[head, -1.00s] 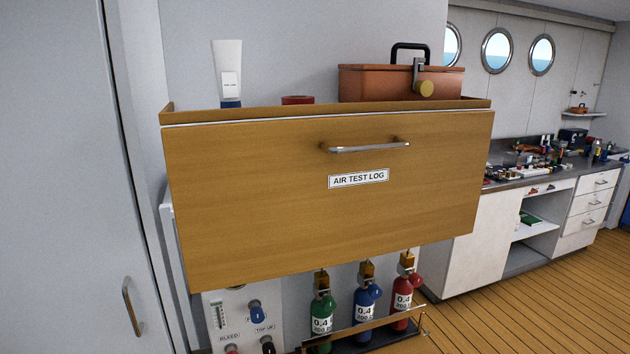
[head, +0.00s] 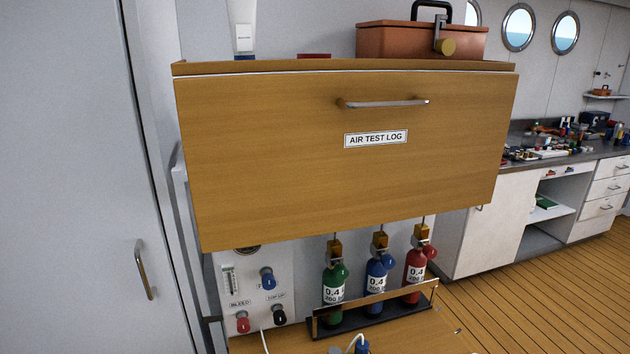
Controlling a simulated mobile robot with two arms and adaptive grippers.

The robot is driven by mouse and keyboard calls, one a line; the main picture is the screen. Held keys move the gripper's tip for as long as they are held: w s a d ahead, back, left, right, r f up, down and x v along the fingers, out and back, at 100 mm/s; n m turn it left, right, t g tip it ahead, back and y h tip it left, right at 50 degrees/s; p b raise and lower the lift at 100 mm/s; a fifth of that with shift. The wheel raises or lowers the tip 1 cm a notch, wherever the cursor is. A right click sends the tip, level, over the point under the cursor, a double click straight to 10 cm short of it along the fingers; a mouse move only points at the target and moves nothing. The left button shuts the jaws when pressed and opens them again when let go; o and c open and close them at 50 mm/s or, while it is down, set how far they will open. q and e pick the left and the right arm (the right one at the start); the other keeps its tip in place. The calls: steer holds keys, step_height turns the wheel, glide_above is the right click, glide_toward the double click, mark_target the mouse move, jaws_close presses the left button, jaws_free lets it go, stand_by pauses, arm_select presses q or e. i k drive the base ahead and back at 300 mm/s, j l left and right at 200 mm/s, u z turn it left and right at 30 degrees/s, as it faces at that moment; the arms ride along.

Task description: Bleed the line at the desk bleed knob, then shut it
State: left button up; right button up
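The bleed knob (head: 242,323) is red and sits at the lower left of a white panel (head: 228,262), under a small label reading BLEED. A blue knob (head: 267,279) is above and to its right, and a black knob (head: 279,315) is to its right under another label. A clear vertical tube gauge (head: 228,281) is on the panel's left side. A round gauge (head: 246,251) is mostly hidden by the wooden front above. The wooden desk top (head: 400,334) shows below. Neither of my grippers shows in the head view.
A wooden flap (head: 290,165) labelled AIR TEST LOG overhangs the panel. Green (head: 334,283), blue (head: 377,275) and red (head: 414,268) cylinders stand in a rack right of the panel. An orange toolbox (head: 400,40) sits on top. A grey door (head: 70,180) is at left.

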mark_target(243, 324)
steer(key=l+u, duration=0.1)
steer(key=l, duration=0.6)
steer(key=k+l+u, duration=0.1)
steer(key=l, duration=0.55)
steer(key=k, duration=0.05)
